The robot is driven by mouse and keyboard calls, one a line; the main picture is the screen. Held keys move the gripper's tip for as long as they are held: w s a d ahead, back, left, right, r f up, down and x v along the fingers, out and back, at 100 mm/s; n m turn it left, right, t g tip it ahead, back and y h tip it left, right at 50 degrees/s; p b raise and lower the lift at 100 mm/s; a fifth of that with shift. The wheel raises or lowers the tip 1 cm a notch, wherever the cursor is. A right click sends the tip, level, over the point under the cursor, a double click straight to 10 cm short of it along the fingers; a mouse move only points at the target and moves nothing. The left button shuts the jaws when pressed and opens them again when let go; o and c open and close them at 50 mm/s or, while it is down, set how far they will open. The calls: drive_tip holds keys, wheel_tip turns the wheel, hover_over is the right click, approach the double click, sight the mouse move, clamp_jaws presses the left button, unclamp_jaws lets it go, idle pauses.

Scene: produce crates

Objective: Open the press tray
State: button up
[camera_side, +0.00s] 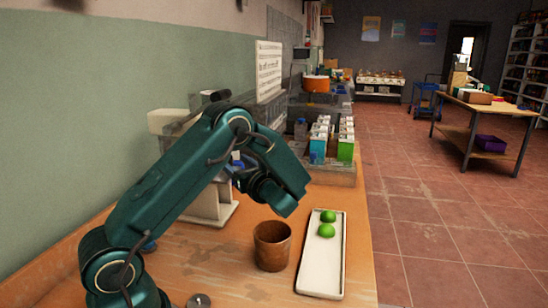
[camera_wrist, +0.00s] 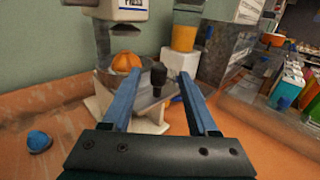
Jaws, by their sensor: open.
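The white press (camera_wrist: 125,10) stands ahead in the wrist view, with an orange (camera_wrist: 125,62) in a bowl below its head. A grey metal tray (camera_wrist: 147,97) sticks out toward me, with a black knob (camera_wrist: 158,76) as its handle. My gripper (camera_wrist: 159,75) is open, its two blue fingers pointing at the press. The knob shows between the fingertips, with a gap on each side; I cannot tell how far in depth it is. In the side view my arm hides most of the press, and its pale base (camera_side: 208,210) shows below.
Cartons (camera_side: 345,150) stand in a crate (camera_side: 335,176) behind. A brown cup (camera_side: 272,246) and a white tray (camera_side: 318,275) with two green limes (camera_side: 326,231) are in front.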

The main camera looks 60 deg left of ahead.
drive_tip(key=shift+a, duration=2.5)
clamp_jaws()
drive_tip(key=shift+d, duration=0.1)
